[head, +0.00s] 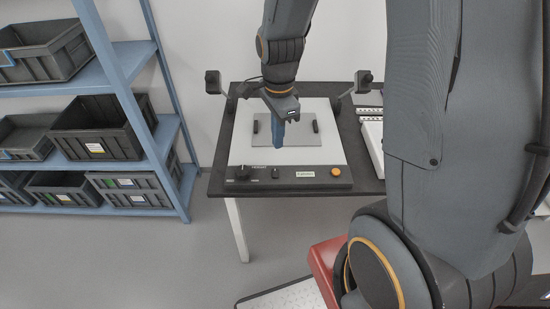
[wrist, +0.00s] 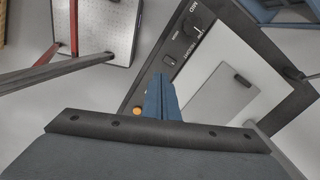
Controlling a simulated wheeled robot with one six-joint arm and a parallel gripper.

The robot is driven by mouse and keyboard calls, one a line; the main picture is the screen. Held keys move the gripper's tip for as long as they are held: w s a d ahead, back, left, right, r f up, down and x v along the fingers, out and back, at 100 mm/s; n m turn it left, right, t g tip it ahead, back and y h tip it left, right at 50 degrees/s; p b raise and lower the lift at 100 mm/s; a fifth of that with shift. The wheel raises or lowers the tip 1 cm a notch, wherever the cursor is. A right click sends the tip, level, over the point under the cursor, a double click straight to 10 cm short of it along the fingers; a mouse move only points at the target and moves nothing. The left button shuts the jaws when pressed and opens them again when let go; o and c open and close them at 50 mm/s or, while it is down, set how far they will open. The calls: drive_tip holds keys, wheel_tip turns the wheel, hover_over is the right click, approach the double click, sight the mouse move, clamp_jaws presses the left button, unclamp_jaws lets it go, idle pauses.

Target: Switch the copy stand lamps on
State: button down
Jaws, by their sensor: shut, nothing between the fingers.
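The copy stand (head: 233,160) sits on a dark table, with a pale board and a grey plate (head: 308,133) in its middle. A lamp stands at each side, the left lamp (head: 213,82) and the right lamp (head: 363,80). Its black front panel carries a dark knob (head: 243,177), a small switch (head: 275,173), a label and an orange button (head: 335,172). The wrist view also shows the knob (wrist: 193,27) and the orange button (wrist: 137,111). My gripper (head: 279,145) is shut and empty, pointing down above the plate, behind the front panel. The lamps' lit state is unclear.
A blue shelf (head: 178,150) with several dark crates (head: 100,130) stands at the left. White items (head: 372,140) lie on the table right of the stand. A red-framed thing (head: 325,262) stands in front. Floor is clear at front left.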

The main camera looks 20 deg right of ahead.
drive_tip(key=s+r+n+b, duration=0.1)
drive_tip(key=s+n, duration=0.3)
drive_tip(key=n, duration=0.4)
drive_tip(key=s+r+n+t+b, duration=0.1)
drive_tip(key=s+n, duration=0.2)
drive_tip(key=n, duration=0.6)
drive_tip(key=shift+s+d+r, duration=0.2)
drive_tip(key=shift+s+r, duration=0.1)
drive_tip(key=shift+s, duration=0.1)
drive_tip(key=shift+d, duration=0.1)
